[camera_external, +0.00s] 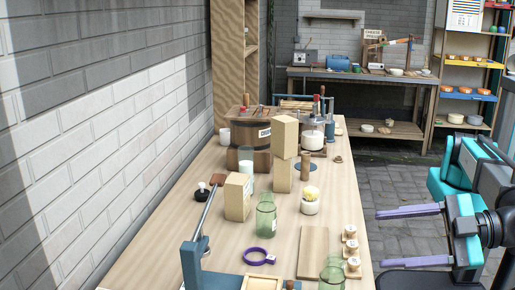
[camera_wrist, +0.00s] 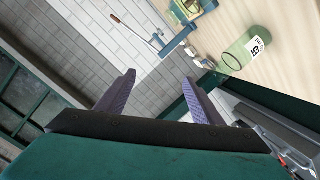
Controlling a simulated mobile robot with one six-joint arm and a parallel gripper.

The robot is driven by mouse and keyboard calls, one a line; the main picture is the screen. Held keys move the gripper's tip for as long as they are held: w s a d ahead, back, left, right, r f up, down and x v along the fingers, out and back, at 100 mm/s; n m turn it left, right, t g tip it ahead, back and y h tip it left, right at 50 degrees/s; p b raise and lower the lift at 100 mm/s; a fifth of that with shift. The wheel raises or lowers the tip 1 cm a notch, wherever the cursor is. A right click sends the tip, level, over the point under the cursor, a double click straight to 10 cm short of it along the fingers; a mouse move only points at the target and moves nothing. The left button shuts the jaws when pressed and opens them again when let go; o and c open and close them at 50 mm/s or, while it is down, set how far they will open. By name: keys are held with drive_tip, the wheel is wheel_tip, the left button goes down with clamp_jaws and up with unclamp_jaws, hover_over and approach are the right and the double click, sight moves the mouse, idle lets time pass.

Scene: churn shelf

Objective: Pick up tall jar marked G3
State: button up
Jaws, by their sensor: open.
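A green glass jar (camera_wrist: 246,52) with a white label shows at the upper right of the wrist view. Its label starts with G, but I cannot read the digit surely. In the external view, one green jar (camera_external: 265,216) stands mid-table and another (camera_external: 332,274) stands at the near edge, partly cut off. I cannot tell which one bears G3. My gripper (camera_external: 380,238) is open and empty, right of the table and apart from the jars. Its two purple fingers also show in the wrist view (camera_wrist: 159,80).
Wooden blocks (camera_external: 238,197) and a glass of milk (camera_external: 246,168) stand behind the mid-table jar. A small pot (camera_external: 310,202), a board (camera_external: 313,252), several wooden spools (camera_external: 350,250) and a purple ring (camera_external: 258,257) lie nearby. A blue lever device (camera_external: 195,258) is at front left.

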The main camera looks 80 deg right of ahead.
drive_tip(key=w+d+f+n+g+h+p, duration=0.15)
drive_tip(key=w+d+n+h, duration=0.25)
drive_tip(key=w+d, duration=0.75)
drive_tip(key=n+g+h+p, duration=0.3)
drive_tip(key=n+g+h, duration=0.5)
drive_tip(key=n, duration=0.4)
approach(248, 156)
drive_tip(key=shift+s+a+r+g+y, duration=0.2)
drive_tip(key=shift+a+r+g+y, duration=0.1)
drive_tip(key=shift+a+r, duration=0.15)
drive_tip(key=shift+d, duration=0.15)
drive_tip(key=shift+p+x, duration=0.65)
drive_tip(key=shift+x, duration=3.55)
drive_tip(key=shift+w, duration=0.15)
